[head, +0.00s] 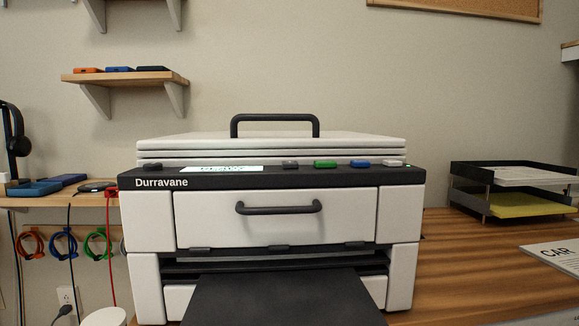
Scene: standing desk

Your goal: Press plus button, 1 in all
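A white and black printer (150,222) marked Durravane stands on the wooden desk, facing me. On its dark top panel sit a small lit display (222,169) and a row of raised buttons: a grey one (290,165), a green one (325,164), a blue one (360,163) and a whitish one (392,163). The panel is seen at a shallow angle, so any symbols on the buttons are too small to read, and I cannot tell which is the plus button. My gripper is not in view.
A black output tray (285,300) juts from the printer toward me. A black handle (274,118) rises from its lid. A paper tray stack (512,188) stands at right on the wooden desk (460,265), which is clear between. Shelves, headphones and hanging cables are at left.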

